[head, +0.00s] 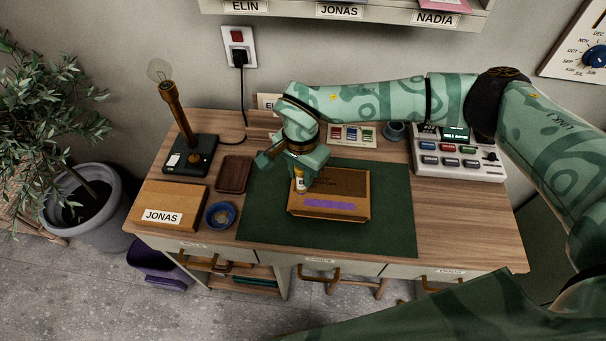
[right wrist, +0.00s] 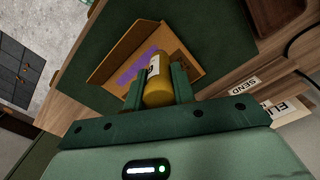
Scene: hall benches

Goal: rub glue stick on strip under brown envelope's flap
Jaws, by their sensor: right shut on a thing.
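The brown envelope (head: 349,186) lies on the dark green mat with its near edge toward me. A purple strip (head: 329,205) shows uncovered along its near part; it also shows in the right wrist view (right wrist: 136,68). My right gripper (head: 303,174) is shut on the glue stick (head: 300,184), a yellow and white tube, over the envelope's left side. In the right wrist view, the glue stick (right wrist: 157,90) sits between both fingers, pointing toward the envelope (right wrist: 184,50). Its tip is hidden there, so I cannot tell whether it touches. My left gripper is out of view.
The mat (head: 393,215) is clear right of the envelope. To the left are a blue round dish (head: 220,215), a brown tray (head: 235,174), a JONAS box (head: 170,205) and a lamp (head: 188,155). A grey button console (head: 459,160) stands at back right.

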